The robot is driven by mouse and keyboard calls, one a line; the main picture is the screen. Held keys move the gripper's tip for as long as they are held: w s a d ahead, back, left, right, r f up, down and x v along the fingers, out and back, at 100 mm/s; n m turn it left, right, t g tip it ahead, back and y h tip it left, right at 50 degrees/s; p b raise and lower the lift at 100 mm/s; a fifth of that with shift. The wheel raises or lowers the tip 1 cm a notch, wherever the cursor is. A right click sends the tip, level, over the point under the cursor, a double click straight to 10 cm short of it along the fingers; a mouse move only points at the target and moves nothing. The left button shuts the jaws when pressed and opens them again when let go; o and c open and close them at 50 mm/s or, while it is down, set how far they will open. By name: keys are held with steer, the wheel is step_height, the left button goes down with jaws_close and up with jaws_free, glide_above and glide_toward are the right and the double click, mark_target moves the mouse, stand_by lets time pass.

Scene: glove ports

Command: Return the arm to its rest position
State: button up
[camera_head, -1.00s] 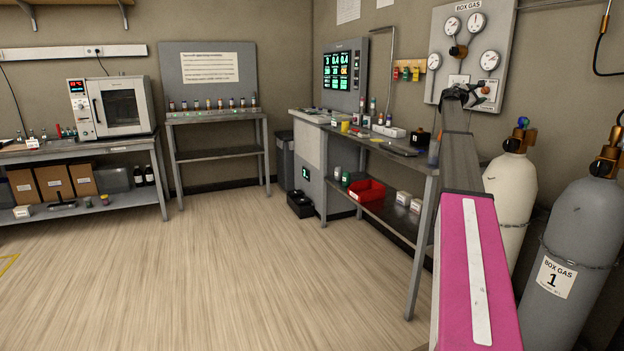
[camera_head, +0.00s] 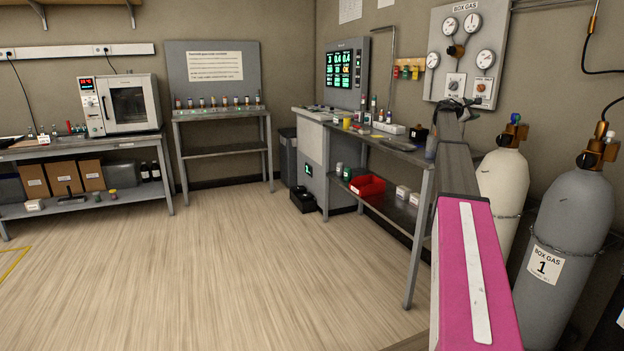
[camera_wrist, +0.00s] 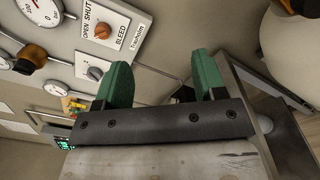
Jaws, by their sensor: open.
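My arm, grey with a pink section and a white strip, reaches forward on the right of the head view. My gripper (camera_head: 456,106) is at its far end, in front of the lower edge of the gas panel (camera_head: 433,82). In the wrist view my gripper (camera_wrist: 162,85) shows two green fingers spread apart, with nothing between them. The panel (camera_wrist: 135,25), with its gauges and a knob labelled BLEED, stands beyond the fingers at upper left and looks tilted. The fingers appear apart from it.
A cream cylinder (camera_head: 502,185) and a grey cylinder (camera_head: 565,235) stand right of my arm. A metal bench (camera_head: 405,158) with a red bin (camera_head: 367,186) on its shelf stands left of it. The wooden floor (camera_head: 220,270) is clear.

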steer(key=s+a+f+m+g+y, duration=0.1)
steer(key=s+a+f+m+y, duration=0.15)
steer(key=s+a+f, duration=0.8)
steer(key=s+a+f+m+g+y, duration=0.1)
steer(key=s+a+f+m+y, duration=0.2)
steer(key=a+f, duration=0.9)
steer(key=s+a+f+m+g+y, duration=0.1)
steer(key=s+a+f+y, duration=0.4)
steer(key=f, duration=1.2)
steer(key=s+a+f+m+g+y, duration=0.1)
steer(key=s+a+f+m+y, duration=0.1)
steer(key=s+a+f, duration=0.4)
steer(key=s+a+f+m+g+y, duration=0.1)
steer(key=s+a+f, duration=0.5)
steer(key=s, duration=1.1)
steer(key=s+a+f+m+g+y, duration=0.2)
steer(key=s+a+f, duration=0.4)
steer(key=s+a, duration=0.5)
steer(key=shift+s+a+m+y, duration=0.35)
steer(key=shift+a+m, duration=0.2)
steer(key=shift+a, duration=0.05)
